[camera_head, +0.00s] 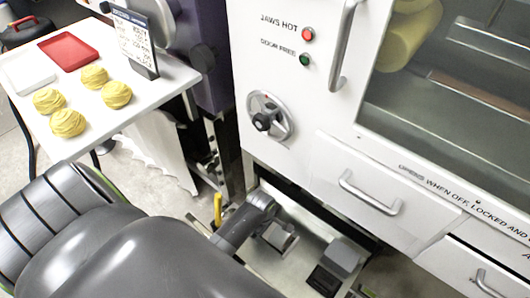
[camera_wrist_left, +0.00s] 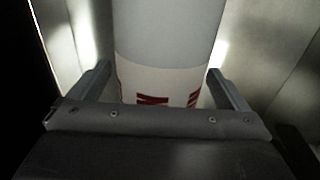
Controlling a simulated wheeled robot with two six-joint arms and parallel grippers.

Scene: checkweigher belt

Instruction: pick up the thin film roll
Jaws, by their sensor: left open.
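In the left wrist view a pale cylindrical roll (camera_wrist_left: 165,40), which looks like the thin film roll, stretches away ahead of my left gripper (camera_wrist_left: 160,80). Its near part is white with red marks; the part beyond is plain grey. The gripper is open, with one finger on each side of the roll and visible gaps beside it. In the head view my left arm reaches down to the low opening under the white machine; the gripper and the roll cannot be made out clearly there. My right gripper is not in view.
The white machine (camera_head: 290,75) has a handwheel (camera_head: 268,117), drawer handles and a glass window with a thick yellow roll (camera_head: 412,32) behind it. A white table (camera_head: 150,85) at left holds yellow pastries, a red tray (camera_head: 67,51) and a sign. Metal walls flank the roll closely.

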